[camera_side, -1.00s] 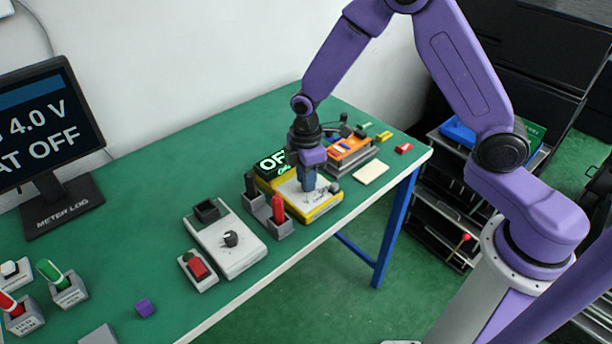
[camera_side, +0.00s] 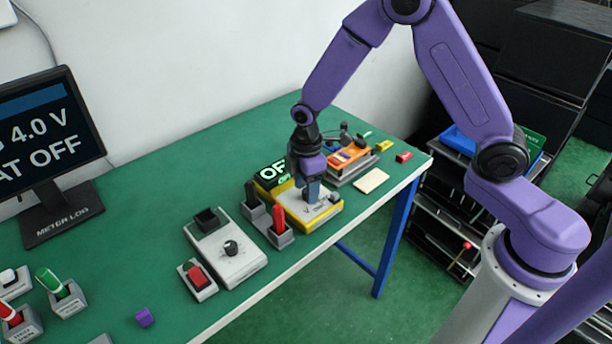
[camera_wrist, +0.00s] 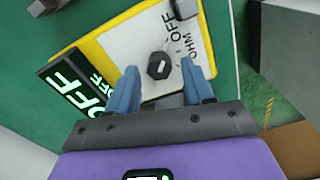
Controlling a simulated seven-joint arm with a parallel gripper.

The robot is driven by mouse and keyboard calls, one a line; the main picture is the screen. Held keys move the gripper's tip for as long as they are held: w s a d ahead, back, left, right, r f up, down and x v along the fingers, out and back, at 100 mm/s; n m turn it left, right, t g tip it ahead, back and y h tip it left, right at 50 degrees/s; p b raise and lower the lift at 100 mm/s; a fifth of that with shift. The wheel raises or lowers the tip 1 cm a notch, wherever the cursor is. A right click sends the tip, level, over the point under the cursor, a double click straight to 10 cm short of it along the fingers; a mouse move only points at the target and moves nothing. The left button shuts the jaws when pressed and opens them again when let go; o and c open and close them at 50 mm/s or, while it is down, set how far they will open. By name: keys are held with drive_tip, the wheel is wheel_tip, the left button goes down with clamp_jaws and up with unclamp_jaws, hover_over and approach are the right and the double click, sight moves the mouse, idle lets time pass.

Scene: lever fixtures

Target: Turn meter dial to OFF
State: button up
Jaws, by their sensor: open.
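The yellow meter (camera_side: 322,219) with a white face lies on the green table. Its lit display (camera_side: 272,170) shows "OFF" in the wrist view (camera_wrist: 72,85). The black meter dial (camera_wrist: 160,66) shows in the wrist view with a white mark on top and "OFF" and "OHM" printed beside it; I cannot tell exactly which label the mark meets. My gripper (camera_side: 311,197) is over the meter face, pointing down. In the wrist view its blue fingers (camera_wrist: 162,74) are open, one on each side of the dial. Contact cannot be told. The dial is hidden in the side view.
Red and black probes (camera_side: 278,220) stand in grey holders left of the meter. A white box with a black knob (camera_side: 231,247) and a red switch (camera_side: 197,276) lie further left. An orange device (camera_side: 350,157) is behind right. A monitor (camera_side: 45,145) reads "4.0 V" and "AT OFF".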

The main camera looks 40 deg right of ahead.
wheel_tip(320, 180, up, 17)
drive_tip(key=shift+r, duration=0.2)
idle(0.3)
drive_tip(key=s+d+f+m, duration=0.1)
drive_tip(key=s+d, duration=0.2)
drive_tip(key=s, duration=1.1)
drive_tip(key=s+d+f+m, duration=0.1)
drive_tip(key=s+d, duration=0.2)
drive_tip(key=s, duration=1.1)
drive_tip(key=shift+d+m, duration=0.3)
drive_tip(key=shift+s, duration=0.1)
